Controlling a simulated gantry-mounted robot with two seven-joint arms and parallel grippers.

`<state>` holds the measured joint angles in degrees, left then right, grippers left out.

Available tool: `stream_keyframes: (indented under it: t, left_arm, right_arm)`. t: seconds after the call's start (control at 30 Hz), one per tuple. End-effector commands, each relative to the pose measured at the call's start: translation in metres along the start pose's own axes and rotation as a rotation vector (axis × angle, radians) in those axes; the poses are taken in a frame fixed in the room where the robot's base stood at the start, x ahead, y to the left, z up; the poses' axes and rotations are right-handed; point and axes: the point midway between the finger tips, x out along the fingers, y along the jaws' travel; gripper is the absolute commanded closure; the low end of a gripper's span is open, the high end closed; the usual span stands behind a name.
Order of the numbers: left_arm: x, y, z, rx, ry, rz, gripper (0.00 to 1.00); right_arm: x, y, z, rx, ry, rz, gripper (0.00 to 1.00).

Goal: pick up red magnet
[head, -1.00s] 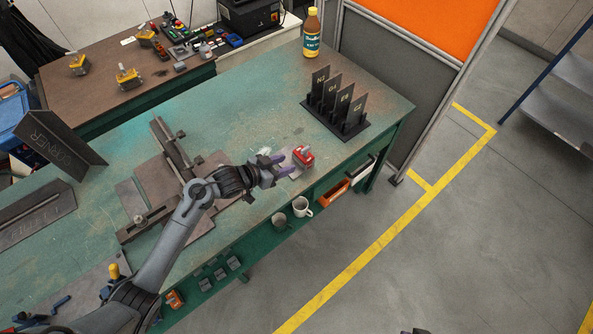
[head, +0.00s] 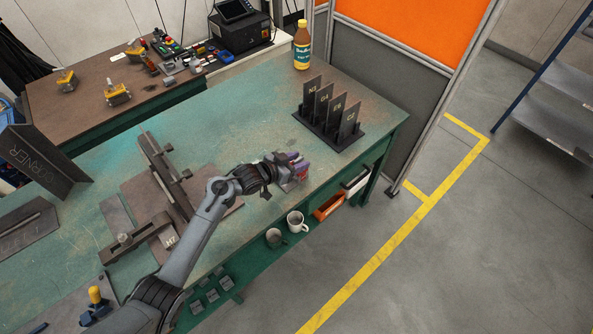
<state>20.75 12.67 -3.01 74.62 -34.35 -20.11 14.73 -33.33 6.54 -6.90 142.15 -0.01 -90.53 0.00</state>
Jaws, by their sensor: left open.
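The red magnet (head: 301,169) lies on the green workbench (head: 235,125) near its front edge, right of the middle. Only a little of its red body shows, since my left gripper partly covers it. My left gripper (head: 294,166) is open, with its purple-grey fingers at the magnet. I cannot tell whether the fingers touch it. My right gripper is not in view.
A rack of dark marked plates (head: 325,132) stands behind and right of the magnet, with a bottle (head: 302,46) beyond. Left of the gripper are dark steel bars (head: 163,175). Mugs (head: 296,222) and an orange bin (head: 328,207) sit below the front edge.

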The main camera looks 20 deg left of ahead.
Motion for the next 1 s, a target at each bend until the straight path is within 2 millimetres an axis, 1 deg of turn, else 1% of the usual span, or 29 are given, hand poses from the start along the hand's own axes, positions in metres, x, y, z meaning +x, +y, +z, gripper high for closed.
stream_keyframes:
  t: [0.03, 0.1, 0.2, 0.5, 0.57, 0.8, 1.0]
  left_arm:
    - [0.008, 0.0, 0.001, -0.001, 0.001, 0.001, 0.56]
    - [0.016, 0.0, 0.001, -0.001, 0.001, 0.001, 0.56]
    - [0.023, -0.001, 0.0, 0.0, 0.002, -0.001, 0.56]
    - [0.026, 0.0, 0.0, 0.001, 0.001, 0.0, 0.56]
    - [0.026, 0.0, 0.0, 0.001, 0.001, 0.0, 0.64]
    - [0.026, 0.0, 0.0, 0.001, 0.0, 0.0, 1.0]
    - [0.026, 0.0, 0.0, 0.0, 0.0, 0.0, 1.0]
  right_arm:
    - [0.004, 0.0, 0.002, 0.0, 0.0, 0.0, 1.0]
    - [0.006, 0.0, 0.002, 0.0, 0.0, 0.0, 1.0]
    - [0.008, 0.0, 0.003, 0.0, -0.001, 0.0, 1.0]
    - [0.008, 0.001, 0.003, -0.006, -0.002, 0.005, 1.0]
    - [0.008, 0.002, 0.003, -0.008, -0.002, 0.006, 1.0]
    - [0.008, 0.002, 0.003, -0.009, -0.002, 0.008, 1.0]
    - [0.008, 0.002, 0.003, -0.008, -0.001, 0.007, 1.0]
